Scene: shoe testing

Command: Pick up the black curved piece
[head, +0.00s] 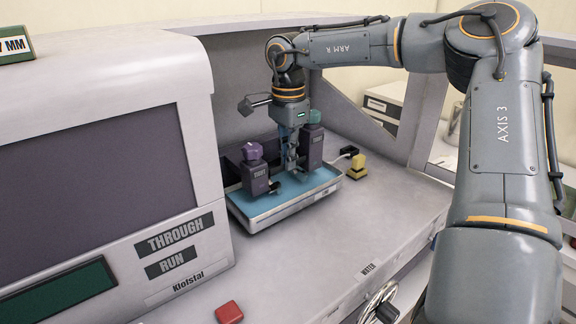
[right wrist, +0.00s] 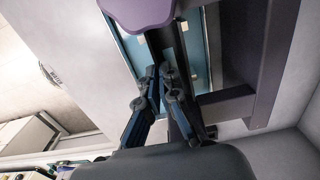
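My right gripper (head: 291,166) points down over the blue tray (head: 262,205), between two dark purple-grey blocks. In the right wrist view its fingertips (right wrist: 159,72) are close together, beside a dark strip; I cannot tell whether they hold it. A small black shape (head: 275,187) lies low at the left block, in the tray; it may be the black curved piece, but its form is too small to make out. My left gripper is not in view.
The left block (head: 259,182) has a purple knob, the right block (head: 311,150) a green one. A yellow piece (head: 357,166) and a black piece (head: 349,151) stand right of the tray. A large grey machine (head: 90,130) is at left. The front counter is mostly clear.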

